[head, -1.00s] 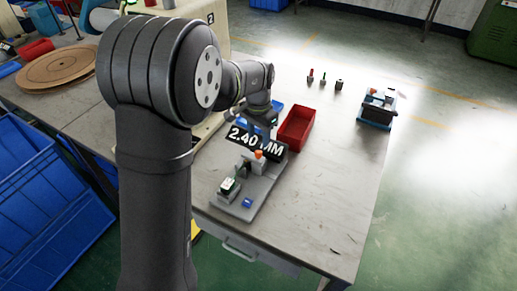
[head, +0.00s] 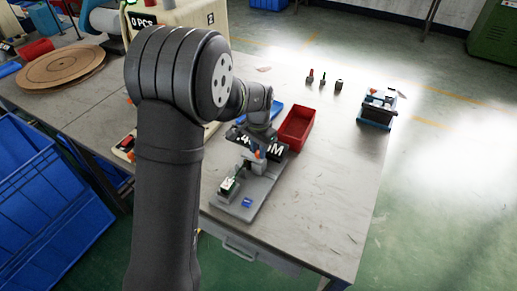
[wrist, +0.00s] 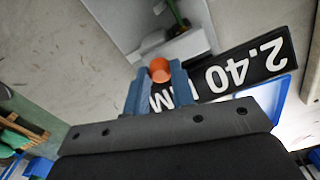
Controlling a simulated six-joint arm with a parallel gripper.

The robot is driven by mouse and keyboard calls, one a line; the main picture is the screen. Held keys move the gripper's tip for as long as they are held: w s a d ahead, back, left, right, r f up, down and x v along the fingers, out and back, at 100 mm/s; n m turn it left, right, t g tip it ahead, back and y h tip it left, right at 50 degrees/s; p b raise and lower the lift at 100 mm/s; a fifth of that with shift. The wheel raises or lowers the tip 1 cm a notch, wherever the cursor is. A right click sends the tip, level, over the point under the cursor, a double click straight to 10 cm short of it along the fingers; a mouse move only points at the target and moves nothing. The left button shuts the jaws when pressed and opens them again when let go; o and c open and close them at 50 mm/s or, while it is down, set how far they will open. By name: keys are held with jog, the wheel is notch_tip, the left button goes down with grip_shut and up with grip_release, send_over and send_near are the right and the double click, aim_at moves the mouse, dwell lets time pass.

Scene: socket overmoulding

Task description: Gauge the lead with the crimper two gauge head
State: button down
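A grey gauge base (head: 262,192) stands near the table's front edge, with a dark display (head: 272,146) partly covered by my arm. The wrist view shows the display (wrist: 243,72) upside down, reading 2.40 MM. A small block with a green-and-dark part (head: 228,186) stands at the base's front; the green part also shows in the wrist view (wrist: 175,12). My gripper (wrist: 158,76) has blue fingers on either side of a round orange knob (wrist: 159,66) at the gauge. Whether the fingers press on the knob cannot be told. I cannot make out the lead.
A red bin (head: 298,126) stands right of the gauge, beside a blue tray (head: 270,110). Several small tools (head: 323,79) stand farther back. A blue-based device (head: 376,110) is at the right edge. The right front table is clear.

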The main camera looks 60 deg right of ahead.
jog(key=shift+s, duration=2.35)
jog(key=c, duration=1.2)
grip_release()
jog(key=shift+s, duration=0.1)
notch_tip(320, 180, up, 17)
jog(key=shift+r, duration=0.2)
jog(key=shift+f, duration=0.1)
